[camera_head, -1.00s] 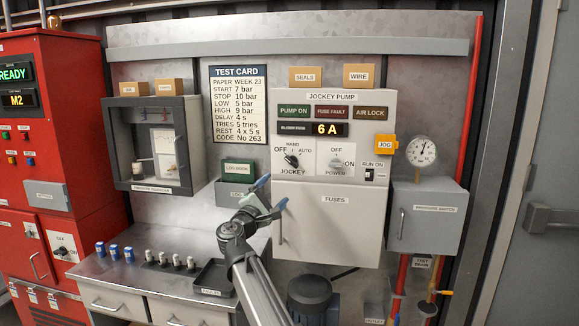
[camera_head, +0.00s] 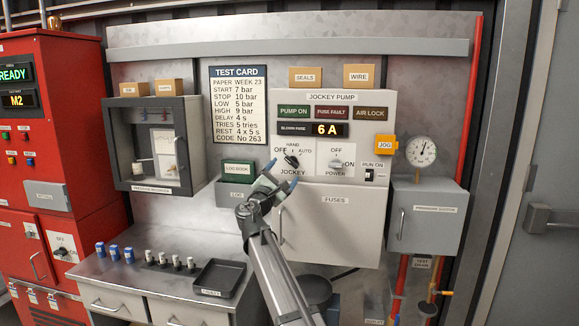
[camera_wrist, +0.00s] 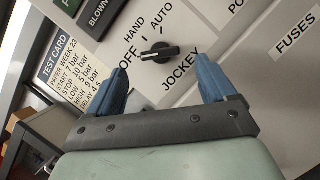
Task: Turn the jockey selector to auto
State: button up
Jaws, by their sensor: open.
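The jockey selector (camera_head: 291,161) is a black rotary knob on the grey jockey pump panel (camera_head: 375,140), with OFF, HAND and AUTO marked around it. In the wrist view the knob (camera_wrist: 159,52) shows between and beyond my two blue fingertips, apart from them. Its exact pointing is hard to tell; the white mark near it lies toward the HAND side. My gripper (camera_head: 280,181) is open and empty, just below and left of the knob in the head view. In the wrist view my gripper (camera_wrist: 160,75) faces the panel at a tilt.
The power knob (camera_head: 336,165) is to the right of the selector. The fuses door (camera_head: 335,235) is below, with its handle at left. The logbook holder (camera_head: 237,185) is left of my gripper. A black tray (camera_head: 220,277) lies on the bench.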

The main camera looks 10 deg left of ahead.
aim_at(289, 165)
jog(key=shift+x, duration=2.7)
jog(key=shift+c, duration=0.3)
jog(key=c, duration=1)
